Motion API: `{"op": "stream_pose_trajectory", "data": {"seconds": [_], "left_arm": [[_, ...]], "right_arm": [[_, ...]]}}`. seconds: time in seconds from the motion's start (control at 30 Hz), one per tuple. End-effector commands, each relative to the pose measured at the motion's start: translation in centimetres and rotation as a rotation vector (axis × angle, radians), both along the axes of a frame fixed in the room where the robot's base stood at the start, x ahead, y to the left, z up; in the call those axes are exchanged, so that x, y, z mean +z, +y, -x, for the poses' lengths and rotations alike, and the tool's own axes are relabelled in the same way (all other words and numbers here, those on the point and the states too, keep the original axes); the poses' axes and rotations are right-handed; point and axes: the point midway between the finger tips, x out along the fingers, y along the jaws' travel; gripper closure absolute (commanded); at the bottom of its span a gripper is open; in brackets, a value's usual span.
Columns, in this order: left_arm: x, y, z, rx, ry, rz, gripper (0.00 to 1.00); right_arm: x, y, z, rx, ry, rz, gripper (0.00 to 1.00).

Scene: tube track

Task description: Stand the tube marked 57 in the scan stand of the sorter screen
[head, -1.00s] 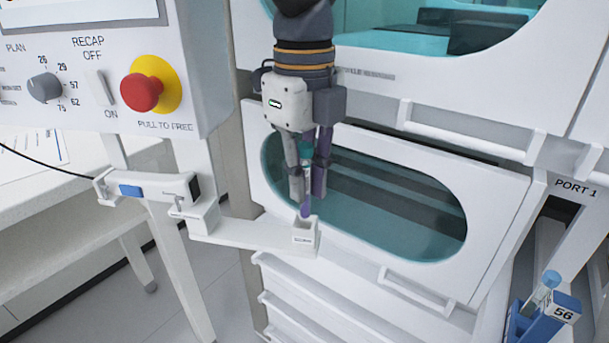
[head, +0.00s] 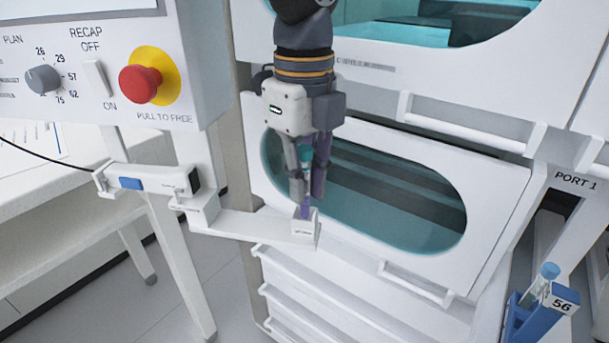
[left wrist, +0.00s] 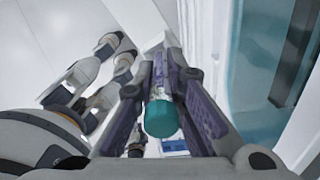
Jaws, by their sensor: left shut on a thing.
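My left gripper (head: 308,180) points down and is shut on a tube (head: 306,205) with a teal cap. The tube is upright, and its purple lower end is at the mouth of the small white scan stand (head: 305,232); I cannot tell how deep it sits. The stand is at the end of a white arm below the sorter screen's panel. In the left wrist view the teal cap (left wrist: 161,119) shows between the two fingers (left wrist: 165,95). The number on the held tube cannot be read. My right gripper is not in view.
A white cabinet with an oval teal window (head: 380,200) stands close behind the gripper. A scanner (head: 150,183) hangs left of the stand. A red button (head: 138,84) is on the panel at upper left. A blue holder marked 56 (head: 540,315) with a tube stands at lower right.

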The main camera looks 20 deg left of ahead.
Motion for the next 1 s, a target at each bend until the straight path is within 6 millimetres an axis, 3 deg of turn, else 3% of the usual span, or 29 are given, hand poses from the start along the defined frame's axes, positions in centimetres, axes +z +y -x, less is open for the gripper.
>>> {"op": "stream_pose_trajectory", "data": {"seconds": [0.87, 0.9, 0.97, 1.0], "left_arm": [[-1.3, 0.0, 0.0, 0.000, 0.000, 0.000, 1.00], [-1.3, 0.0, 0.0, 0.000, 0.000, 0.000, 0.80], [-1.3, 0.0, 0.0, 0.000, 0.000, 0.000, 0.66], [-1.3, 0.0, 0.0, 0.000, 0.000, 0.000, 0.66]], "right_arm": [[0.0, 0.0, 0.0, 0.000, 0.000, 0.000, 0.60], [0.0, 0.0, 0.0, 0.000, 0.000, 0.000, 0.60], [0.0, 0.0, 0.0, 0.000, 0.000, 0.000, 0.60], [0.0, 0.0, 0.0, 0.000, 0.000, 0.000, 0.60]]}}
